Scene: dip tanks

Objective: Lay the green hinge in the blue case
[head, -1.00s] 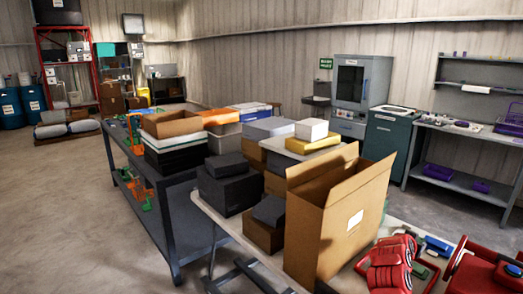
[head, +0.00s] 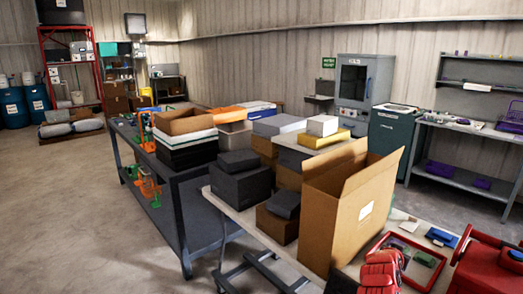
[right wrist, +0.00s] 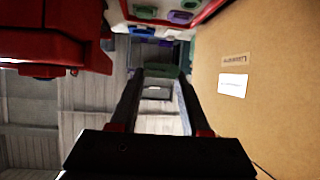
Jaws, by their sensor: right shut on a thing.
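My right gripper (right wrist: 158,80) shows in the right wrist view, its two dark fingers shut on a green piece (right wrist: 162,71), which looks like the green hinge. The piece spans the fingertips and is clear of the cardboard box beside it. In the head view I cannot make out either gripper; my red arm parts cover the bottom right. A small blue item (head: 441,237), possibly the blue case, lies on the table at the right; its inside is too small to tell. My left gripper is not in view.
A tall open cardboard box (head: 335,225) stands on the table, close beside my right gripper in the wrist view. A red-rimmed tray (head: 381,240) with small green pieces lies to its right. Dark boxes (head: 238,187) stand to its left.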

